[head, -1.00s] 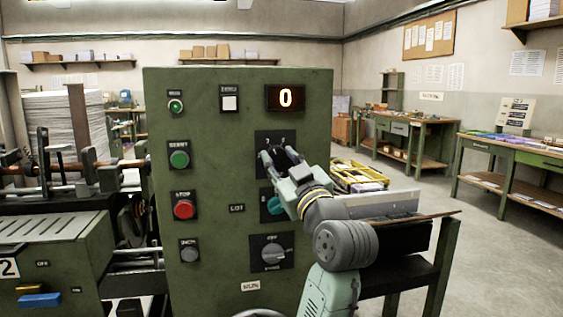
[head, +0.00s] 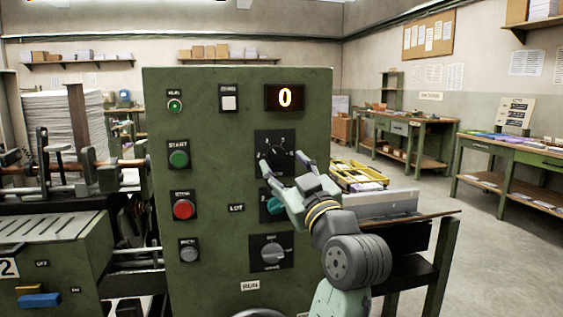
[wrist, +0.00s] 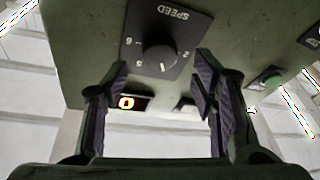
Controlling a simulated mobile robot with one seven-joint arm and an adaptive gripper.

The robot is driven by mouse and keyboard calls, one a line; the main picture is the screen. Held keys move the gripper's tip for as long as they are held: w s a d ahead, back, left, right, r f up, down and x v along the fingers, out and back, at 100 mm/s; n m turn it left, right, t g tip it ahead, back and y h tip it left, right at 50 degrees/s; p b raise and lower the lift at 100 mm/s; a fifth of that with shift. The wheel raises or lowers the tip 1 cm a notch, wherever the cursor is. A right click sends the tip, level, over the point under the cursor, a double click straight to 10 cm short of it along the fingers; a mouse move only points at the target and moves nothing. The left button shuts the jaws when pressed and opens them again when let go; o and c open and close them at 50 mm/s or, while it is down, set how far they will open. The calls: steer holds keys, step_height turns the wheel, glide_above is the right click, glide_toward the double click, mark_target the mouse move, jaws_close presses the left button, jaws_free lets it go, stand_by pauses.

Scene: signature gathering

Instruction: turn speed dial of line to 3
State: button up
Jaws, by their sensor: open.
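The speed dial (head: 275,158) is a black round knob on a black plate, high on the right of the green control panel. In the wrist view the knob (wrist: 160,58) sits under the upside-down word SPEED, with numbers around it. I cannot make out which number its pointer marks. My gripper (head: 287,177) is open and empty, just below and right of the knob in the head view. In the wrist view its fingers (wrist: 161,72) are spread either side of the knob's line, apart from it.
A teal knob (head: 275,204) is just below, partly behind my gripper, and a grey selector (head: 273,252) is lower. Green START (head: 179,159) and red (head: 183,209) buttons are at left.

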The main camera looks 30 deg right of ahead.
steer(key=d+v, duration=0.1)
steer(key=v, duration=0.8)
steer(key=shift+a, duration=0.5)
